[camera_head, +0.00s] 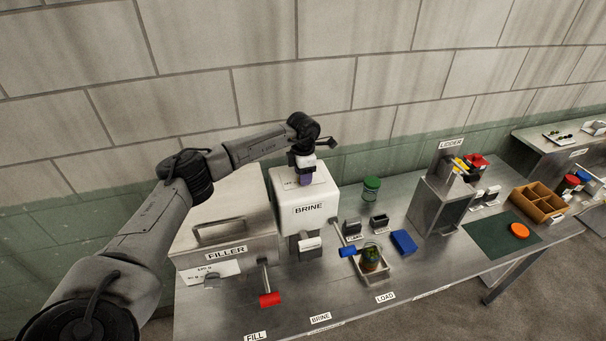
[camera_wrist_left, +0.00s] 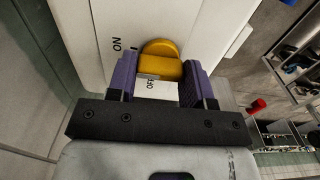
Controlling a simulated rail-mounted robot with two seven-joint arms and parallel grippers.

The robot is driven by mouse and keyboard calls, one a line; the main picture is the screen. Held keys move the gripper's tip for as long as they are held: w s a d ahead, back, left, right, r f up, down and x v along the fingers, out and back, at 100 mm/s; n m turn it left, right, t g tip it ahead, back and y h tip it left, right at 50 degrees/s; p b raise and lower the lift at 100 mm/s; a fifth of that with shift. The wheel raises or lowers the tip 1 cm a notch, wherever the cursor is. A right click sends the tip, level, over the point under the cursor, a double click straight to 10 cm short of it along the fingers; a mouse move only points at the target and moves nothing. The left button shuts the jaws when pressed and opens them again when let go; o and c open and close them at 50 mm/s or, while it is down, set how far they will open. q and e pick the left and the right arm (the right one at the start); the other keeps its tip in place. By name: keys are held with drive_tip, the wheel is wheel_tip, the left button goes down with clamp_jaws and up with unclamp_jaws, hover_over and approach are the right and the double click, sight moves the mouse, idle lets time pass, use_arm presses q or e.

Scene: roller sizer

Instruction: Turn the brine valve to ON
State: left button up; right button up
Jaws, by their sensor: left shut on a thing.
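The brine unit is a white box (camera_head: 283,189) labelled BRINE, standing on the steel table right of the filler. My left gripper (camera_head: 306,180) is at the top of this box, pointing down, and hides the valve in the head view. In the left wrist view the brine valve is a yellow knob (camera_wrist_left: 161,47) on the white face. The purple fingers of my left gripper (camera_wrist_left: 158,75) are shut on the knob, one on each side. ON is printed left of the knob and OFF between the fingers. The knob's pointing direction is unclear. My right gripper is out of view.
The steel filler (camera_head: 240,200) stands close on the left, with a red-handled lever (camera_head: 270,299) in front. A blue-handled lever (camera_head: 348,252) and a jar (camera_head: 371,260) in a tray are right of the brine unit. A green-lidded jar (camera_head: 371,188) stands behind. The wall is close behind.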

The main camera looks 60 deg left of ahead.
use_arm(q)
drive_tip(key=shift+m, duration=0.6)
drive_tip(key=o, duration=0.9)
drive_tip(key=shift+r+b, duration=1.25)
drive_tip(key=shift+r, duration=5.7)
